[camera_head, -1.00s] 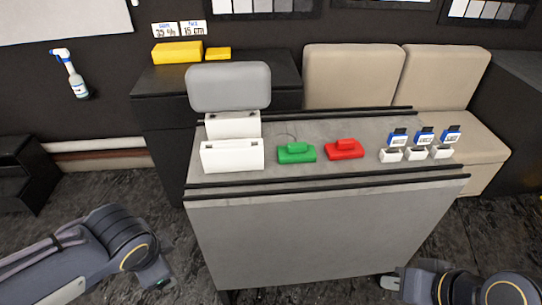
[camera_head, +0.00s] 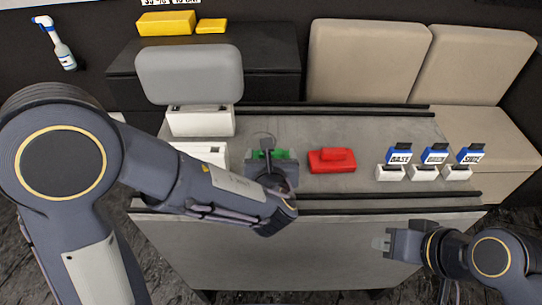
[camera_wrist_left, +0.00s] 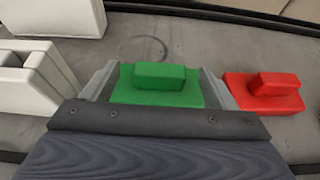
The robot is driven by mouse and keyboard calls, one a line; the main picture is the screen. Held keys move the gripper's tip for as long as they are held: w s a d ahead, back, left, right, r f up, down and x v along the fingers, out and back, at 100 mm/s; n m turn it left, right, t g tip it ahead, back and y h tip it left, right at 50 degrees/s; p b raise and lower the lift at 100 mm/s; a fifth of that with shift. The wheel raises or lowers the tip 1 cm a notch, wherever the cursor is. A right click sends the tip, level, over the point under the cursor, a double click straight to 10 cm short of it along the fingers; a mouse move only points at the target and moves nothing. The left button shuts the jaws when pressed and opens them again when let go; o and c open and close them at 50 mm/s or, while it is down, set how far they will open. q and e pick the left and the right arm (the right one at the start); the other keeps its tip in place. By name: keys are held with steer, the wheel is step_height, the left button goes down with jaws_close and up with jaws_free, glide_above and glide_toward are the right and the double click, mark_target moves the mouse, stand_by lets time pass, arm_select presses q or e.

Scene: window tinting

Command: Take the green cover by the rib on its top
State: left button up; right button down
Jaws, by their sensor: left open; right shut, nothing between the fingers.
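The green cover (camera_wrist_left: 160,97), a flat block with a raised rib (camera_wrist_left: 160,76) on its top, lies on the grey worktop. In the head view the cover (camera_head: 285,154) is mostly hidden behind my left gripper (camera_head: 267,160). That gripper is open, and in the left wrist view its fingers (camera_wrist_left: 158,85) show on either side of the cover, with the rib between them. I cannot tell how far the fingertips are above the worktop. My right gripper (camera_head: 384,243) is shut and empty, off the front of the table at right.
A red cover (camera_head: 332,160) of like shape lies just right of the green one. White boxes (camera_head: 200,122) stand to the left, with a grey pad (camera_head: 190,75) behind. Several small white holders with blue-labelled items (camera_head: 436,157) stand at right.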

arm_select(q)
steer(key=shift+x, duration=1.5)
steer(key=shift+c, duration=0.4)
steer(key=c, duration=1)
steer(key=shift+r, duration=0.45)
step_height(320, 180, up, 2)
steer(key=shift+r+p, duration=0.2)
steer(key=shift+p, duration=0.25)
steer(key=s+a+r+p, duration=0.2)
steer(key=s+a+r, duration=0.7)
steer(key=s, duration=0.1)
steer(key=shift+s+a+r, duration=0.25)
steer(key=shift+a+r, duration=0.05)
